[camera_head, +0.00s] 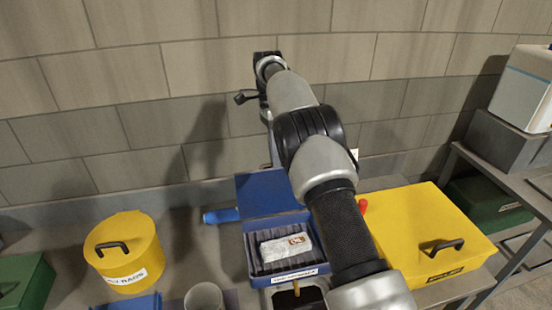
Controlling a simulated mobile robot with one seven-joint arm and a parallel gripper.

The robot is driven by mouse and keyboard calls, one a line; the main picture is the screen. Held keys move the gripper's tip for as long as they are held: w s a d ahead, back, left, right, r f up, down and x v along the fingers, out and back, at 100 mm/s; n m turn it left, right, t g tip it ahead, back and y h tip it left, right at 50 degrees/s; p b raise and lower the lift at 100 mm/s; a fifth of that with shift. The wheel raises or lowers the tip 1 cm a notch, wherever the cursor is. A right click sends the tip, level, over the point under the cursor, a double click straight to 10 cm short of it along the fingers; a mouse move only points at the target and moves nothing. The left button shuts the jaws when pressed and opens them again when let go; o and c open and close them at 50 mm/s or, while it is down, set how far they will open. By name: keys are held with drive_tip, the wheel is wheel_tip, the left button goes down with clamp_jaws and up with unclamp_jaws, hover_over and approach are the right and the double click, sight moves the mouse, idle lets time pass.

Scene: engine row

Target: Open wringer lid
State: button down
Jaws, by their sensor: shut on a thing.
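A blue box (250,272) stands on the bench at the middle, its label too small to read. Its blue lid (262,193) stands raised at the back, which I take as the wringer lid. The box is open and holds a white packet (286,247) over dark ribs. My arm reaches over the box's right side towards the wall. The dark end of my arm, with my gripper (265,88), is above and behind the lid. My gripper is shut, apparently on the lid; its fingertips and the contact are hidden behind my arm.
A round yellow bin (125,247) with a black handle stands left. A yellow box (425,228), closed, stands right. A blue tool (221,215) lies beside the lid. A grey cup (204,297) stands in front. The block wall (120,130) is close behind.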

drive_tip(key=shift+s+f, duration=0.1)
drive_tip(key=shift+f, duration=0.45)
drive_tip(key=c, duration=2)
unclamp_jaws()
drive_tip(key=shift+o, duration=0.9)
drive_tip(key=shift+w+a, duration=0.1)
drive_tip(key=shift+w, duration=0.1)
drive_tip(key=shift+r, duration=0.2)
drive_tip(key=shift+s, duration=0.1)
